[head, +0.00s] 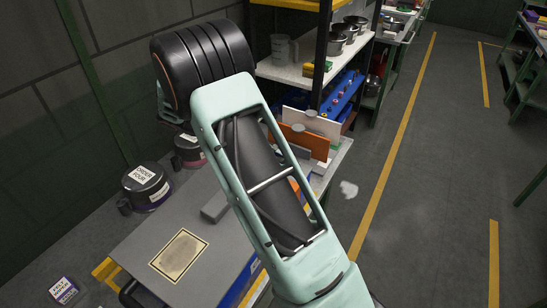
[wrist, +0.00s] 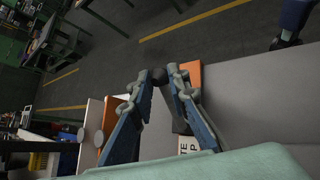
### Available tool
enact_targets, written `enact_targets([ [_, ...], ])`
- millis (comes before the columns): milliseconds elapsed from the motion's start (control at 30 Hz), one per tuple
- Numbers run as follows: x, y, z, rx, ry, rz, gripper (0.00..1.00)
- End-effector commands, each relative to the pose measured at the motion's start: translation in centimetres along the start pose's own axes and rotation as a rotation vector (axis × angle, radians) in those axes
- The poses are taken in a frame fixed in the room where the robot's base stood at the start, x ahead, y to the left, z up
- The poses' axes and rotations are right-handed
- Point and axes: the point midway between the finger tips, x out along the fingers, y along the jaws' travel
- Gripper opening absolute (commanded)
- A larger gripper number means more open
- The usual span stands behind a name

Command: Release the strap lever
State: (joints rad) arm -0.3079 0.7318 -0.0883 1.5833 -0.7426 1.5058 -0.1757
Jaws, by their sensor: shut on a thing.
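In the wrist view my gripper (wrist: 160,76) has its blue-grey fingers drawn together at the tips around a small dark rounded piece (wrist: 159,75). It looks like the end of a lever, but I cannot tell for sure. A dark bar (wrist: 178,118) runs between the fingers below it. An orange piece (wrist: 193,72) lies just right of the fingertips. A white label (wrist: 187,145) with partly hidden letters is behind the right finger. In the head view my arm hides the gripper and whatever it holds.
A grey bench (head: 205,235) holds a yellow-bordered plate (head: 179,255) and a dark labelled pot (head: 147,187). Upright orange (head: 309,142) and white (head: 312,120) panels stand beyond my arm. A shelf (head: 300,73) carries metal pots. The floor at right is open.

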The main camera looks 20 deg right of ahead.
Motion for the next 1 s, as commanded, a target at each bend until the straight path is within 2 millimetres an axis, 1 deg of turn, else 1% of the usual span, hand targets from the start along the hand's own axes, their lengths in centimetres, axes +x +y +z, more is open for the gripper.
enact_targets([
  [200,-0.1,0.0,-0.1,0.000,0.003,0.001,0.00],
  [233,-0.1,0.0,-0.1,0.000,0.003,0.001,0.18],
  [300,-0.1,0.0,-0.1,0.000,0.003,0.001,0.24],
  [567,-0.1,0.0,0.0,0.000,0.002,0.001,0.24],
  [667,-0.7,0.0,-0.1,0.001,0.002,0.001,0.24],
  [767,-2.0,0.0,-0.1,0.001,0.004,0.003,0.24],
  [867,-4.1,0.1,-0.1,0.000,0.005,0.004,0.24],
  [1000,-7.3,0.0,-0.2,0.000,0.006,0.003,0.24],
])
